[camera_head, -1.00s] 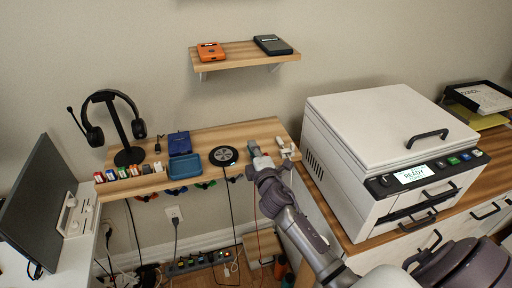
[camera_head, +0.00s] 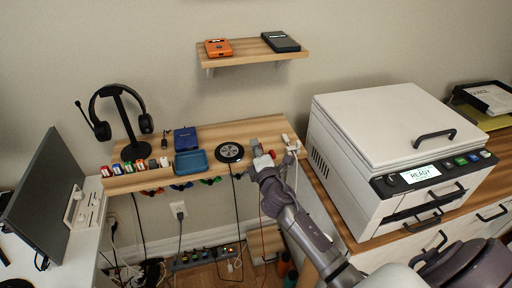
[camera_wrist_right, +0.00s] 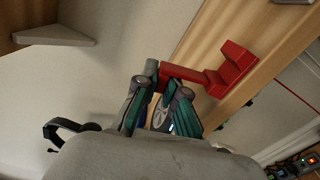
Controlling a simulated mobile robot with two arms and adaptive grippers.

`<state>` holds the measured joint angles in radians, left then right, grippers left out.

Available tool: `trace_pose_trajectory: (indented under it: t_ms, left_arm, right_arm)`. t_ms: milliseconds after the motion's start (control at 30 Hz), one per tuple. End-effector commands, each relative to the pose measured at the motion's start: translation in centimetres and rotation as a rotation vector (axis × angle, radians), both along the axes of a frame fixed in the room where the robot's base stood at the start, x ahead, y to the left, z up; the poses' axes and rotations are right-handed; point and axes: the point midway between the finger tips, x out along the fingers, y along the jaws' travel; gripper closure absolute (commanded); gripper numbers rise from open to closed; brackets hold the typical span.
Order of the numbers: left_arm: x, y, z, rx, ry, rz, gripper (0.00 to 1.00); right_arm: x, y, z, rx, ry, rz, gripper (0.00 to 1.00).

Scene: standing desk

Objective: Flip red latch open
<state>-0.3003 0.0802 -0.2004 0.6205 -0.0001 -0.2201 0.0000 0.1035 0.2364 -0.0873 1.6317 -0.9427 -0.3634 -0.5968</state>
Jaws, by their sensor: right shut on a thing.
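The red latch (camera_wrist_right: 232,68) is in the right wrist view, a stepped red block with a narrow arm reaching left to my fingertips. It is beside a wooden board edge. My right gripper (camera_wrist_right: 158,76) is shut on the end of that arm. In the head view my right gripper (camera_head: 257,151) is at the right part of the wooden desk shelf (camera_head: 238,130), with a small bit of red beside it; my gripper hides most of the latch there. My left gripper is not in view.
A round black pad (camera_head: 229,152), a blue tray (camera_head: 190,163) and a headphone stand (camera_head: 133,151) are left of my gripper. A white printer (camera_head: 385,150) stands close on the right. Cables hang below the shelf's front edge.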

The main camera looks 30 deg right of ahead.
Motion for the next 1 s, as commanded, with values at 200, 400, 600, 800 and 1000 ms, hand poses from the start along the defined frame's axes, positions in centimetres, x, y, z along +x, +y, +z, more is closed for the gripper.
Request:
trace_pose_trajectory:
  t_ms: [200,400,600,800,1000]
  left_arm:
    - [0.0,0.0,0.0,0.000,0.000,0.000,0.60]
    - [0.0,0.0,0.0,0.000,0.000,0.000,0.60]
    - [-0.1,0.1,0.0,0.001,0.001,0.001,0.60]
    - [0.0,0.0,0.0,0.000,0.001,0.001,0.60]
    - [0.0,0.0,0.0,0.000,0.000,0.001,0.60]
  right_arm:
    - [0.0,0.1,-0.2,0.001,0.002,0.002,0.68]
    - [0.0,0.0,-0.1,0.001,0.001,0.001,0.65]
    - [-0.5,0.2,-0.1,0.001,0.002,0.001,0.65]
    - [-3.8,0.9,-0.2,0.002,0.004,0.001,0.65]
    - [-8.0,2.0,-0.2,0.003,0.004,0.000,0.65]
